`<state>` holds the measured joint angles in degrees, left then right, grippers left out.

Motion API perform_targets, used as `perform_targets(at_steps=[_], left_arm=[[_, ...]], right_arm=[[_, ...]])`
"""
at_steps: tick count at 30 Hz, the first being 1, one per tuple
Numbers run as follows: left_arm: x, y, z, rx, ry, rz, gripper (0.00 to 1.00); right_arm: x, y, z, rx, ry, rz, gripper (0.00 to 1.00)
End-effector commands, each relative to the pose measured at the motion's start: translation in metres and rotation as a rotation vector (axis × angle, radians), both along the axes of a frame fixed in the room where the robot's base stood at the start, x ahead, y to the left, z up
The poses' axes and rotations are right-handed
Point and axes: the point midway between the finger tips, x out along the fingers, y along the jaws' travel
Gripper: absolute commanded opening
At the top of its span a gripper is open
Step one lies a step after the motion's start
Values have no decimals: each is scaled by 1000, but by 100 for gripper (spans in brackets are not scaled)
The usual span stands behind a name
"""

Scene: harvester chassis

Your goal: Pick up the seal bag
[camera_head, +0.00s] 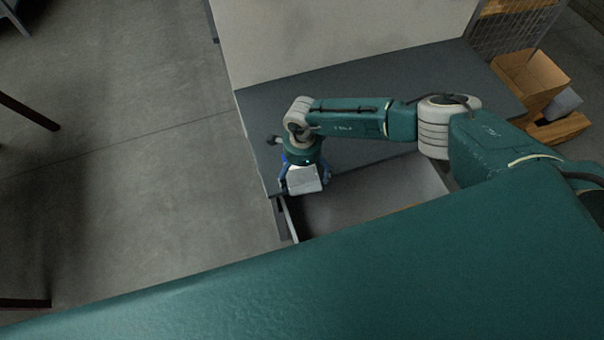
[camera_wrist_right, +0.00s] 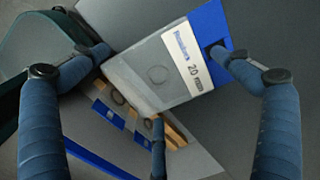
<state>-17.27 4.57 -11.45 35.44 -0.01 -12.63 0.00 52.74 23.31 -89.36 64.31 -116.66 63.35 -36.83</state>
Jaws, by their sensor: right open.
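A grey seal bag (camera_wrist_right: 165,65) with a blue top edge and a white label reading "20" shows in the right wrist view. My right gripper (camera_wrist_right: 160,60) is open, with one blue finger at each side of this bag and a third finger below it. I cannot tell whether any finger touches the bag. In the head view my right gripper (camera_head: 304,178) is over the left end of an open grey drawer (camera_head: 417,178). A pale grey boxy shape shows between its fingers there; I cannot tell whether it is the bag. My left gripper is out of view.
Lower in the wrist view is another grey and blue packet (camera_wrist_right: 112,112) beside tan strips. A dark grey worktop (camera_head: 360,85) lies behind the drawer. Cardboard boxes (camera_head: 530,75) stand at the far right by a wire cage. The floor at left is mostly clear.

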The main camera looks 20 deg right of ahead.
Motion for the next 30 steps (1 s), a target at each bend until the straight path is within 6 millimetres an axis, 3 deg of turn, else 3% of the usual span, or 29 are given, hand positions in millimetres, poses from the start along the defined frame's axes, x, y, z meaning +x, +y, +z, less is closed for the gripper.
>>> perform_targets(at_steps=[4, 9, 23, 26, 30], left_arm=[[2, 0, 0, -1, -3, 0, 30], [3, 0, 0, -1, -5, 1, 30], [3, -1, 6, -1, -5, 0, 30], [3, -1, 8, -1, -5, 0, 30], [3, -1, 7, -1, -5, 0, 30]], right_arm=[[0, 0, 0, 0, 0, 0, 100], [0, 0, 0, 0, 0, 0, 69], [0, 0, 5, 0, -1, 0, 65], [1, 0, 11, 1, -2, 0, 65], [2, 0, 38, 2, -5, 2, 65]])
